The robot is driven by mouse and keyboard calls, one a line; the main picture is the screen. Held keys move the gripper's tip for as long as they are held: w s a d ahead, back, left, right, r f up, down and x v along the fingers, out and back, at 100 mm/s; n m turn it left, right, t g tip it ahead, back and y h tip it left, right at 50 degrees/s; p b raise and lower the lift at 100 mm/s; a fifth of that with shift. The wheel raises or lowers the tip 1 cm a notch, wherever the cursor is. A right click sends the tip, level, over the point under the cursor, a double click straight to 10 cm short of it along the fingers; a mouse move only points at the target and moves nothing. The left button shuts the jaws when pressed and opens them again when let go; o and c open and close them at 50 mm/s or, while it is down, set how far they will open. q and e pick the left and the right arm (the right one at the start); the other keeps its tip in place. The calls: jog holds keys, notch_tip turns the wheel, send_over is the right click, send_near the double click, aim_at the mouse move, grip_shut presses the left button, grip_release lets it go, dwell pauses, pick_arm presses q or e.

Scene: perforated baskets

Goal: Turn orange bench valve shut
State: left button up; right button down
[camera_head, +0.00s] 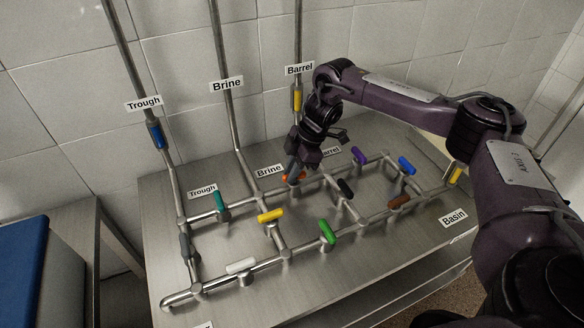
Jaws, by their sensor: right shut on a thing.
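The orange valve handle (287,178) sits on the bench pipework, just right of the lower "Brine" label (269,171). My right gripper (293,172) reaches down onto it from above and is shut on it. The fingers cover much of the handle, so its exact angle is hard to tell. My left gripper is not in view.
Other valve handles stand close by on the pipes: teal (220,202), yellow (271,215), black (345,188), purple (359,156), green (327,231) and several more. Upright pipes rise against the tiled wall behind. The steel bench (165,240) has bare room at its left. A blue-topped surface (22,265) stands at far left.

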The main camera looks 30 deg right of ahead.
jog(key=shift+r+m+t+p, duration=0.25)
jog(key=shift+m+t+p, duration=0.05)
jog(key=shift+m+p, duration=0.45)
jog(key=m+t+h+p, duration=0.1)
jog(key=m+p, duration=0.2)
jog(key=m+t+p, duration=0.1)
jog(key=m+p, duration=0.3)
jog(key=m+h+p, duration=0.1)
jog(key=m+p, duration=0.2)
jog(key=p, duration=0.1)
jog(key=shift+w+d+r+t+h, duration=0.1)
jog(key=shift+w+d+t+h, duration=0.05)
jog(key=shift+w+t+h, duration=0.2)
jog(key=m+h+p, duration=0.1)
jog(key=m+p, duration=0.1)
jog(key=shift+m+t, duration=0.25)
jog(key=shift+m, duration=0.1)
jog(key=shift+d+f+m+h, duration=0.2)
jog(key=shift+m+h, duration=0.25)
jog(key=shift+m, duration=0.95)
jog(key=c, duration=1.4)
grip_release()
jog(key=shift+s, duration=0.1)
